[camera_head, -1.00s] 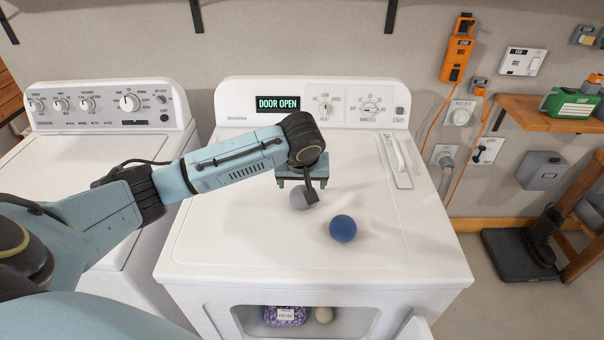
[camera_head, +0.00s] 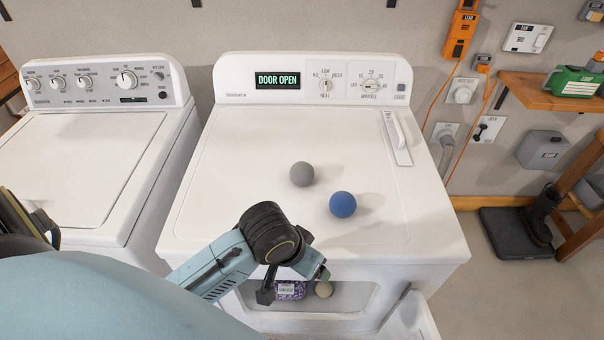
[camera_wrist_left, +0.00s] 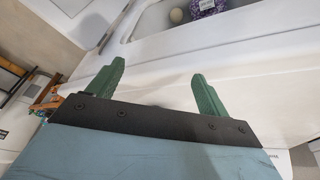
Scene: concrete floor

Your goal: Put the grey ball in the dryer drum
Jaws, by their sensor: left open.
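The grey ball (camera_head: 302,174) rests on the white top of the dryer (camera_head: 240,215), behind and left of a blue ball (camera_head: 343,204). The dryer's display reads DOOR OPEN. Its drum opening (camera_head: 345,297) shows low in the front face, partly hidden by my left arm. My left gripper (camera_head: 293,281) is in front of the dryer's front face near this opening, apart from the grey ball. In the left wrist view its two green fingers (camera_wrist_left: 158,72) stand apart with nothing between them. My right gripper is not in view.
A purple package (camera_head: 291,290) and a cream ball (camera_head: 323,289) lie inside the drum. The open dryer door (camera_head: 412,318) stands at the lower right. A washer (camera_head: 80,160) stands to the left. A wooden shelf (camera_head: 535,92) is on the right wall.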

